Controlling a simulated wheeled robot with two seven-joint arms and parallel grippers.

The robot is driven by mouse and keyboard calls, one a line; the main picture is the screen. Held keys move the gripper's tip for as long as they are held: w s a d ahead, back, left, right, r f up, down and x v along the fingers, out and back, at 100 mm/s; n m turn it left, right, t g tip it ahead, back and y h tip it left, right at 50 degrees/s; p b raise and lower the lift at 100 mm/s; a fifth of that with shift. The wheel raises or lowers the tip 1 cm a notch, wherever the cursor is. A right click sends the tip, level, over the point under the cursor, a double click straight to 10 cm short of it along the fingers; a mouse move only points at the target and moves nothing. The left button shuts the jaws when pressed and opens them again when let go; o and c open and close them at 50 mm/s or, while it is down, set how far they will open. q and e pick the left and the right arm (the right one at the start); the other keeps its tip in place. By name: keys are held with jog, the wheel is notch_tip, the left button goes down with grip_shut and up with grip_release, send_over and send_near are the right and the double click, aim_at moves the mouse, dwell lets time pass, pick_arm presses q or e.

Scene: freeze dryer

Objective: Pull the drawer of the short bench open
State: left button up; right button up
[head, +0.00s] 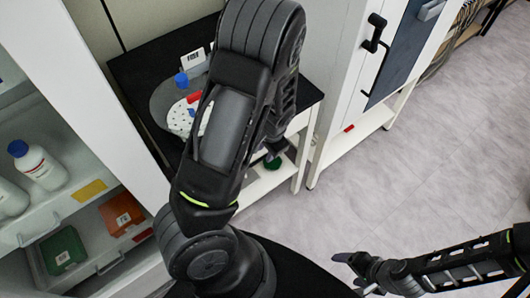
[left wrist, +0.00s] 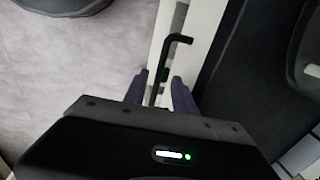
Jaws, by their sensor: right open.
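The short bench (head: 309,95) has a black top and a white frame. In the head view my left arm covers most of its front, so I cannot tell how far its drawer stands out. In the left wrist view a black bent handle (left wrist: 178,40) runs down between the two fingers of my left gripper (left wrist: 160,90). The fingers are apart, one on each side of it; contact is not clear. In the head view this gripper is mostly hidden behind my arm. My right gripper (head: 355,272) is open and empty above the floor at the lower right.
A grey round plate (head: 162,100) with a white perforated disc (head: 179,118) and a blue-capped item (head: 182,83) is on the bench top. A white cabinet (head: 346,60) with a black handle stands right of it. White shelves (head: 85,212) with bottles and boxes stand left. The floor at right is clear.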

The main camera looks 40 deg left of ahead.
pick_arm(q)
jog(key=shift+w+a+f, duration=0.1)
jog(key=shift+a+f, duration=0.1)
jog(key=shift+f, duration=0.85)
jog(key=shift+c, duration=0.3)
grip_shut()
dwell(0.3)
